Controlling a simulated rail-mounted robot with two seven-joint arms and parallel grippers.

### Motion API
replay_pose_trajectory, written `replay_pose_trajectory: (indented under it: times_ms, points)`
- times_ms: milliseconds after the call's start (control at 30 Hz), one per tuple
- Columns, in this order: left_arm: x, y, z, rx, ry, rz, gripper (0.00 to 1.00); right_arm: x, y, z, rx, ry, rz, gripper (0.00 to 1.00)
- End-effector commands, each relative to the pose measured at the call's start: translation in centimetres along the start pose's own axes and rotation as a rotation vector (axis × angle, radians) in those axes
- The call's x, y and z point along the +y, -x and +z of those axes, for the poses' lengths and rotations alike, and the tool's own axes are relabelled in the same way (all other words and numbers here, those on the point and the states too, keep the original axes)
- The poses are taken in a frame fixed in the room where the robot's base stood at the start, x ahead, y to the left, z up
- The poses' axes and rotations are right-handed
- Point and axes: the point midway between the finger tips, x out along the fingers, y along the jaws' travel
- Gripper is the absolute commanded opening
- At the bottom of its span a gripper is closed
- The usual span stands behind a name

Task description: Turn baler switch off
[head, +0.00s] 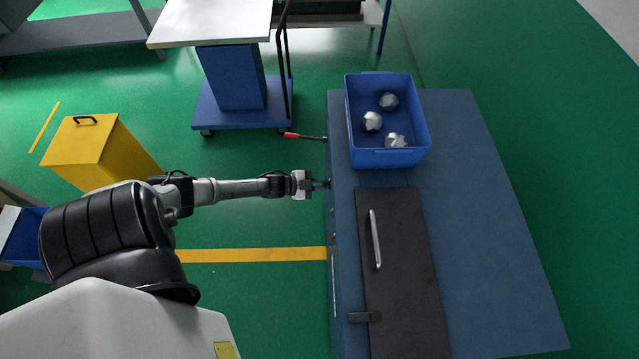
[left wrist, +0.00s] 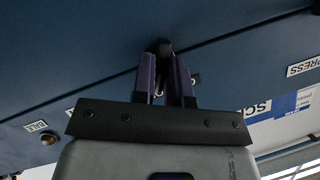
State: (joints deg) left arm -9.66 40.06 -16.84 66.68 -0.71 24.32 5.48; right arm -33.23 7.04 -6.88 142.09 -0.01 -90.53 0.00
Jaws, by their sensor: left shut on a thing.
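The baler (head: 490,240) is a large blue machine with a dark lid (head: 405,290) on top. My left gripper (head: 319,184) reaches its left side face from the left. In the left wrist view, the two fingers of my left gripper (left wrist: 166,78) are shut on a small black switch knob (left wrist: 158,46) on the blue panel. The fingers partly hide the knob and a small label beside it, so I cannot read the switch's position. My right gripper is in neither view.
A blue bin (head: 388,158) with several foil balls stands on the baler. A red-tipped lever (head: 291,136) sticks out near my gripper. The panel has a brass-coloured button (left wrist: 48,138) and labels. A yellow box (head: 80,143) and a blue cart (head: 240,117) stand on the green floor.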

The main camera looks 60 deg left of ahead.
Motion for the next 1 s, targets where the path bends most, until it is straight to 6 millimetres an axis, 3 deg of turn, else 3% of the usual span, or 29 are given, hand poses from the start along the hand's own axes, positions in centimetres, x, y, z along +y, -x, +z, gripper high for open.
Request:
replay_pose_trajectory:
  times_ms: [367,400,667,1000]
  points:
    - [0.01,-0.03,-0.06,0.002,0.008,0.001,0.00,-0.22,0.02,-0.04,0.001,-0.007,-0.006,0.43]
    - [0.01,-0.03,-0.06,0.002,0.008,0.001,0.15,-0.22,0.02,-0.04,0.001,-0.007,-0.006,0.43]
    - [0.01,-0.03,-0.04,0.001,0.006,0.001,0.39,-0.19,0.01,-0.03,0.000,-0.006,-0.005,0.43]
    - [0.00,0.55,-0.02,0.000,0.005,0.001,0.39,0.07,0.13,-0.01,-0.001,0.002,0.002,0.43]
